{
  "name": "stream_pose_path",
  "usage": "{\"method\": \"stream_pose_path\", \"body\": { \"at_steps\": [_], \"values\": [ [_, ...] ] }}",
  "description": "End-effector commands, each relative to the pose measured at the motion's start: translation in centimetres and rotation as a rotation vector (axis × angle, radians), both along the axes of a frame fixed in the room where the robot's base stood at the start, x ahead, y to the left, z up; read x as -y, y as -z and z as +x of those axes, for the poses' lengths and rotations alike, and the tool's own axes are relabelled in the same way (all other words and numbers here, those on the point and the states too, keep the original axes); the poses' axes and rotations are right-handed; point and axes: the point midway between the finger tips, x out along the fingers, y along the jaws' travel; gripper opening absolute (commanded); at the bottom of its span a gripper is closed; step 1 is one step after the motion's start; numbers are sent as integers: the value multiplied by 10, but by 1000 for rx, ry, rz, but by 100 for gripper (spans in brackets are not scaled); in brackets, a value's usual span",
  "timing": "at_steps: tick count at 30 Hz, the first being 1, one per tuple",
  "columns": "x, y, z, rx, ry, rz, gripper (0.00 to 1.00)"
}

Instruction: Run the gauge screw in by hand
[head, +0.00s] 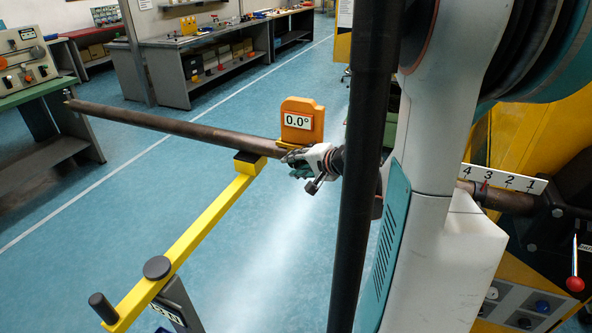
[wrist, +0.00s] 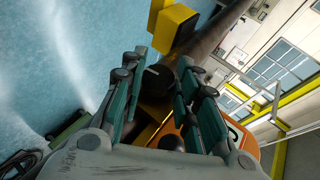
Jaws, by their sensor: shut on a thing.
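The orange gauge (head: 302,121) sits on the long brown boom pipe (head: 180,126), and its display reads 0.0°. My gripper (head: 291,158) is at the pipe just below the gauge. In the wrist view, my gripper (wrist: 160,84) has its green fingers on either side of the dark round head of the gauge screw (wrist: 156,79), and is shut on it. The orange gauge body shows partly behind the right finger (wrist: 247,140). In the head view the screw is hidden by the gripper. How deep the screw sits cannot be told.
A yellow lever arm (head: 195,235) with a black pad (head: 249,162) meets the pipe left of my gripper. A numbered scale (head: 503,179) with a red pointer is at right, near a red-knobbed lever (head: 575,284). Workbenches (head: 200,58) stand behind. Open blue floor lies below the pipe.

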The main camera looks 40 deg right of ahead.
Motion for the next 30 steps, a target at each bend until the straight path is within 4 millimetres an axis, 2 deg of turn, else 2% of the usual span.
{"method": "stream_pose_path", "body": {
  "at_steps": [11,12,14,25,30],
  "values": [
    [2,6,-1,151,3,60,8],
    [2,3,-1,147,2,59,38],
    [2,2,-1,146,2,58,52],
    [1,2,-1,145,3,59,53],
    [-16,2,-8,143,1,59,53]
  ]
}}
